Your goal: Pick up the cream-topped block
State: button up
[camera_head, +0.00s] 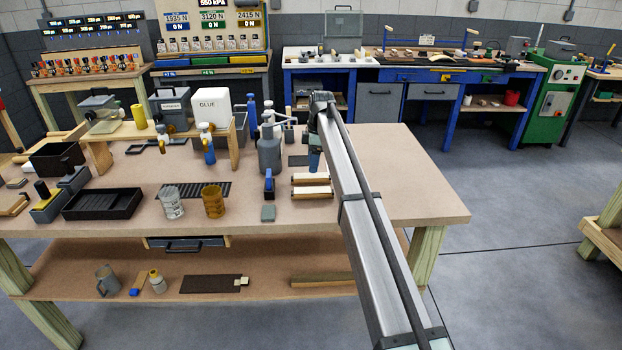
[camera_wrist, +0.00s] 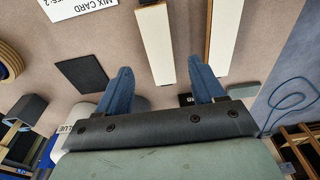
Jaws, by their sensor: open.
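Two long cream-topped blocks with brown sides lie parallel on the bench: a farther one (camera_head: 311,178) and a nearer one (camera_head: 312,192). In the wrist view one block (camera_wrist: 155,42) is at the centre and the other block (camera_wrist: 224,32) is to its right. I cannot tell which of the two the task means. My gripper (camera_wrist: 161,68) is open with nothing in it, its blue fingers spread to either side of the central block's lower end. The gripper also shows beyond the blocks in the head view (camera_head: 314,158). Its height above the bench is unclear.
A grey pump bottle (camera_head: 269,155) and a blue-handled tool (camera_head: 269,184) stand left of the blocks. A small grey-green pad (camera_head: 268,213) lies nearer. The bench's right side (camera_head: 410,190) is clear.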

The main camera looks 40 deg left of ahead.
aim_at(311, 175)
notch_tip(311, 175, down, 5)
jog(key=shift+s+a+r, duration=0.1)
jog(key=shift+s+a, duration=0.05)
jog(key=shift+c, duration=0.2)
jog(key=c, duration=1.1)
